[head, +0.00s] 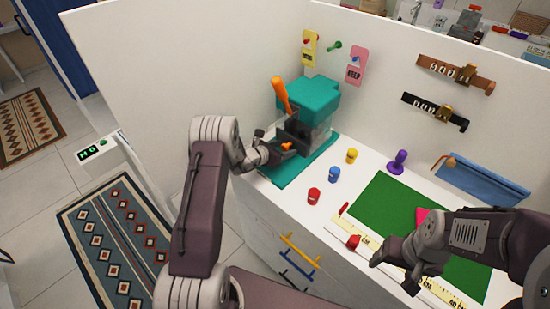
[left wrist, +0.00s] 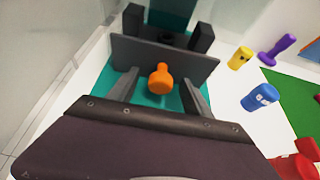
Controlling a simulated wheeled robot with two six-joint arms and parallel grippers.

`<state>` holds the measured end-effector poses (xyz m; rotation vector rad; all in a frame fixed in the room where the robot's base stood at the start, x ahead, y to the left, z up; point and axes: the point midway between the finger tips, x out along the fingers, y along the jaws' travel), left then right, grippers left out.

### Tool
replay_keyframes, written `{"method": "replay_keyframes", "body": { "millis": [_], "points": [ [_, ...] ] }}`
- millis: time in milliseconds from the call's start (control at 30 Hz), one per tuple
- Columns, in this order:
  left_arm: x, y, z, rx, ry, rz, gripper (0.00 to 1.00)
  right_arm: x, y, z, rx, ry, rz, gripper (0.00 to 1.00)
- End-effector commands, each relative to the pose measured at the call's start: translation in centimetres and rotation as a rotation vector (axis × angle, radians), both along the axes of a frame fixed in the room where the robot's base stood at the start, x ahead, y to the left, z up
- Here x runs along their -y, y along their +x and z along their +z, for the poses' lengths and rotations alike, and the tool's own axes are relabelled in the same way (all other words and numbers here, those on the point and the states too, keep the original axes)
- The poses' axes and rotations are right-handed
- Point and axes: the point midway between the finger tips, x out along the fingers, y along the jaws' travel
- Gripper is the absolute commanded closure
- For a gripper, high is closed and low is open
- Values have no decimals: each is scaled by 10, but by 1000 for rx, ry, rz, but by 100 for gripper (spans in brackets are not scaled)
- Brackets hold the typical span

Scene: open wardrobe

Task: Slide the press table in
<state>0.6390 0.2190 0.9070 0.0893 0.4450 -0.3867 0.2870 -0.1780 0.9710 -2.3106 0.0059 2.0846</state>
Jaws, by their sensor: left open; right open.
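The teal press (head: 308,105) stands on the white counter against the back panel, with an orange lever (head: 281,96) tilted up. Its dark grey table (left wrist: 150,52) carries an orange knob (left wrist: 160,80) on its front face. My left gripper (head: 276,147) is open at the press front. In the left wrist view its fingers (left wrist: 160,92) stand on either side of the knob, with gaps visible. My right gripper (head: 393,270) is open and empty above the counter's front, at the ruler.
Red (head: 314,196), blue (head: 334,174) and yellow (head: 351,156) small pots stand right of the press. A purple stamp (head: 398,162) stands behind the green mat (head: 392,213). A yellow ruler (head: 357,238) lies along the mat's front. Tags and straps hang on the panel.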

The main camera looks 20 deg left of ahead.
Motion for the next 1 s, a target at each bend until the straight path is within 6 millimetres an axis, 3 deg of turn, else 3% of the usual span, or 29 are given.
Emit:
{"method": "replay_keyframes", "body": {
  "millis": [533,1000],
  "points": [
    [-23,-56,31,-1,-1,2,42,0,0,22,0,0,0,28],
    [-25,-61,33,0,0,1,42,0,0,23,0,0,0,28]
  ]
}}
